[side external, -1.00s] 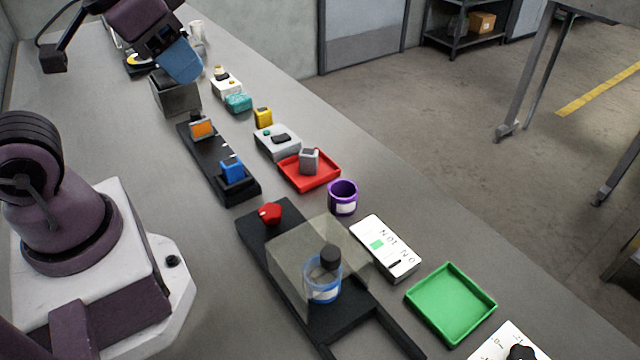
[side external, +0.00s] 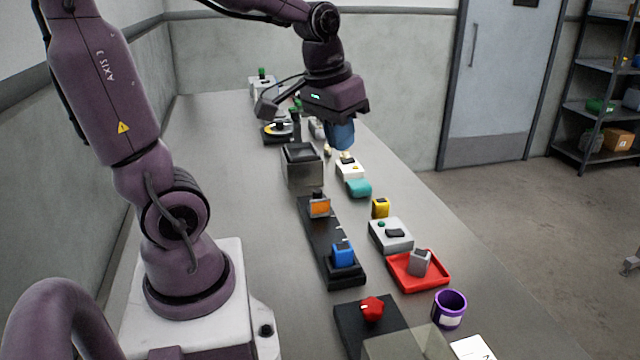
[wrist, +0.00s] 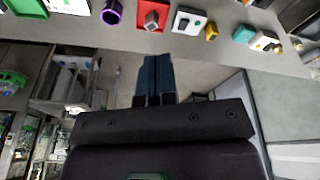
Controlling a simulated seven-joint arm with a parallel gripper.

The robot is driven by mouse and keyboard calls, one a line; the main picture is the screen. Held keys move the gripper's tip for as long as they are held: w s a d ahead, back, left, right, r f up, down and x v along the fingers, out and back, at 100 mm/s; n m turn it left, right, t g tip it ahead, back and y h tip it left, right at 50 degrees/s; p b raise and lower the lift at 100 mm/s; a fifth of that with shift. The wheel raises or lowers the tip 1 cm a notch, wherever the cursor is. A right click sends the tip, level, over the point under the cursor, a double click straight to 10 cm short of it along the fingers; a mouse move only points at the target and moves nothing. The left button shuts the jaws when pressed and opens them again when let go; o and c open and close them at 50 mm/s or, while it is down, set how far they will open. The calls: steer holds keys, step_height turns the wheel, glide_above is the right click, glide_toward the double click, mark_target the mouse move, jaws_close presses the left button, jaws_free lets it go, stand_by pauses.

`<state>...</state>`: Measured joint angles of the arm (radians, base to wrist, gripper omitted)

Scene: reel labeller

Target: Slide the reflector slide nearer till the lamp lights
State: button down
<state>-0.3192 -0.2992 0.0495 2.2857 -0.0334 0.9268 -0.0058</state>
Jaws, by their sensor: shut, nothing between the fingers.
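A black rail (side external: 328,240) lies lengthwise on the table. An upright block with an orange face (side external: 319,208) stands towards its far end, and a blue block (side external: 343,254) sits in a black holder at its near end. I cannot tell for certain which block is the reflector slide. A grey box (side external: 391,235) with a small green spot and a black part stands right of the rail; whether any lamp is lit is unclear. My gripper (side external: 340,135) has blue fingers and hangs beyond the rail, above the table, touching neither block. The wrist view shows the fingers (wrist: 155,75) shut and empty.
A dark open-topped box (side external: 302,165) stands beyond the rail. A white box (side external: 349,168), teal block (side external: 358,188) and yellow block (side external: 380,208) line the right. A red tray (side external: 420,272), purple cup (side external: 449,308) and red knob (side external: 372,308) are nearer. The table left of the rail is clear.

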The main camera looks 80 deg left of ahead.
steer(key=w+a+f+n+g, duration=0.1)
steer(key=w+a+f+n, duration=0.15)
steer(key=a, duration=0.55)
steer(key=n+g+h, duration=0.1)
steer(key=n+h, duration=0.1)
steer(key=n, duration=0.5)
glide_above(318, 203)
steer(key=w, duration=0.1)
step_height(318, 203, down, 6)
steer(key=s+a+f+n+h, duration=0.1)
steer(key=a+f+n, duration=0.2)
steer(key=a, duration=0.4)
steer(key=s+a+f+n+h, duration=0.2)
steer(key=a+f+n, duration=0.2)
steer(key=a, duration=0.3)
steer(key=shift+m, duration=0.35)
steer(key=x, duration=0.9)
steer(key=shift+w+d+f, duration=0.1)
steer(key=shift+w+f, duration=0.05)
steer(key=shift+w, duration=0.15)
steer(key=d, duration=0.2)
steer(key=shift+w+d, duration=0.4)
steer(key=shift+d, duration=0.5)
